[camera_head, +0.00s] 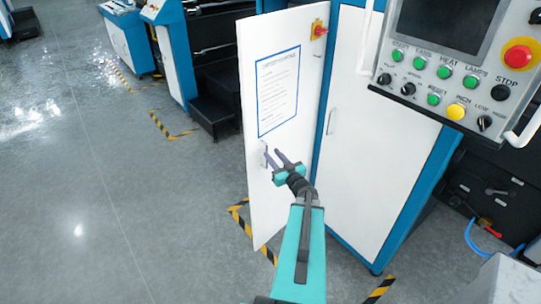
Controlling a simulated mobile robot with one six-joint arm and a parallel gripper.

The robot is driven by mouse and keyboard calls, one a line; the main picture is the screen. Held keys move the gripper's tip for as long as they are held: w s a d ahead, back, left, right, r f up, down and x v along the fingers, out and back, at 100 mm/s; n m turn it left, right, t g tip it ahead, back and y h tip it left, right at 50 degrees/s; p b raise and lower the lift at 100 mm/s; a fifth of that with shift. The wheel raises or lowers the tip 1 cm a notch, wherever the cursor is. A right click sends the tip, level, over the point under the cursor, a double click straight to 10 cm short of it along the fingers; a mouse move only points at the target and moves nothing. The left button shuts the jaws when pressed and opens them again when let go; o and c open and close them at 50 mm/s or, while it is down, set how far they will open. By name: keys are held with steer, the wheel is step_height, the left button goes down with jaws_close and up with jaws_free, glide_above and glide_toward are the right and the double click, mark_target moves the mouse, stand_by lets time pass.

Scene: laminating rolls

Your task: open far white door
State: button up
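The far white door (272,205) is a tall white panel standing swung out from its blue-framed cabinet. It carries a blue-bordered notice (278,90) and a red and yellow switch (319,29) near its top edge. A small handle (264,158) sits below the notice. My gripper (271,151) is in front of the door at handle height, with its fingertips at or just beside the handle. Its two fingers look apart with a gap between them. I cannot tell whether they touch the handle.
A nearer white door (375,130) with its own handle (329,121) is shut on the right. A control panel (450,75) hangs at upper right. Striped floor markings (240,220) lie by the door. Open grey floor (110,190) is on the left.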

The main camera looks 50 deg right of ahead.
steer(key=p+v, duration=0.2)
steer(key=v, duration=0.6)
steer(key=shift+a, duration=0.25)
stand_by(0.4)
stand_by(0.5)
